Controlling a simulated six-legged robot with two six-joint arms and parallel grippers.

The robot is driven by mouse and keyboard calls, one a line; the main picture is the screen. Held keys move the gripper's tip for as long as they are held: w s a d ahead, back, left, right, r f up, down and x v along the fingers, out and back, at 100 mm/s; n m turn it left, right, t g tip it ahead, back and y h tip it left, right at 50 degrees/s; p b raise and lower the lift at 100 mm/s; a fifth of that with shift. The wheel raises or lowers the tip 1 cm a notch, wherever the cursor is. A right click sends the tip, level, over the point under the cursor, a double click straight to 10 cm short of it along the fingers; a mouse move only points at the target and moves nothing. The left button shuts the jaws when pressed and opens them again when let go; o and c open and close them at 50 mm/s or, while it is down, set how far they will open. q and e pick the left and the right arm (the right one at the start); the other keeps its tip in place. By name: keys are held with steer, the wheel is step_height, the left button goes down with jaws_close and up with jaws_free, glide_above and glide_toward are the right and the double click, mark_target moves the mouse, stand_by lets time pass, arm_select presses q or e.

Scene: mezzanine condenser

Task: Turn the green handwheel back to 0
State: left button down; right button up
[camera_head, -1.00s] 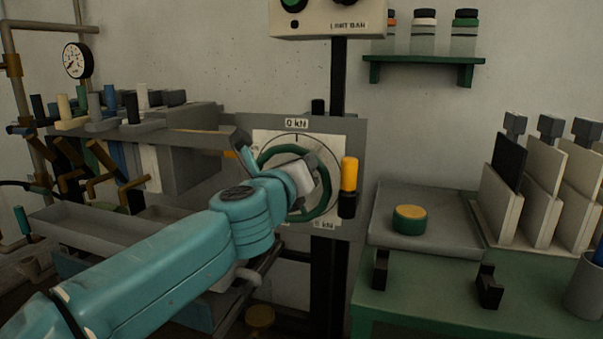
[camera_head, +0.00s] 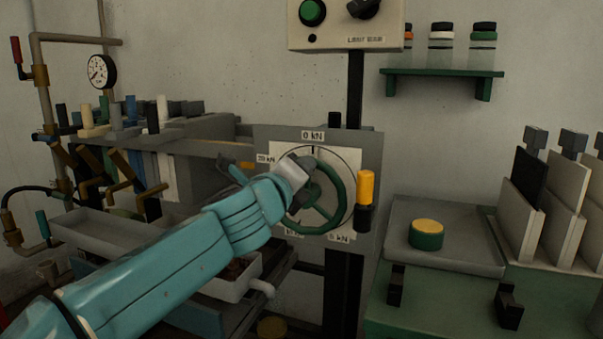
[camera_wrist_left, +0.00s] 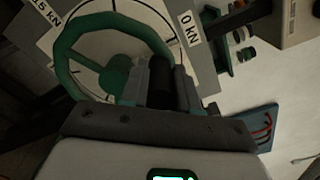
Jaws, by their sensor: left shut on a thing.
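The green handwheel (camera_head: 348,192) is mounted upright on a white dial plate (camera_head: 349,156). The plate reads 0 kN at the top, 20 kN at the left and 5 kN at the lower right. My left gripper (camera_head: 303,172) is at the wheel's upper left, shut on the rim and covering that part. The left wrist view also shows the handwheel (camera_wrist_left: 72,38), with the dark fingers of my left gripper (camera_wrist_left: 160,85) at its rim near the 0 kN label. I cannot make out a pointer on the wheel. My right gripper is not in view.
A yellow-topped black post (camera_head: 366,188) stands close to the dial's right. A control box (camera_head: 345,37) hangs above. Levers and a grey trough (camera_head: 105,232) lie left. A green-and-yellow round piece (camera_head: 426,236) sits on a grey slab (camera_head: 450,258) at the right.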

arm_select(q)
steer(key=c, duration=0.8)
jaws_free()
steer(key=shift+a, duration=0.1)
steer(key=shift+c, duration=0.2)
steer(key=shift+s, duration=0.3)
steer(key=b+v, duration=0.3)
steer(key=v, duration=1.2)
steer(key=shift+s, duration=0.35)
steer(key=shift+a, duration=0.15)
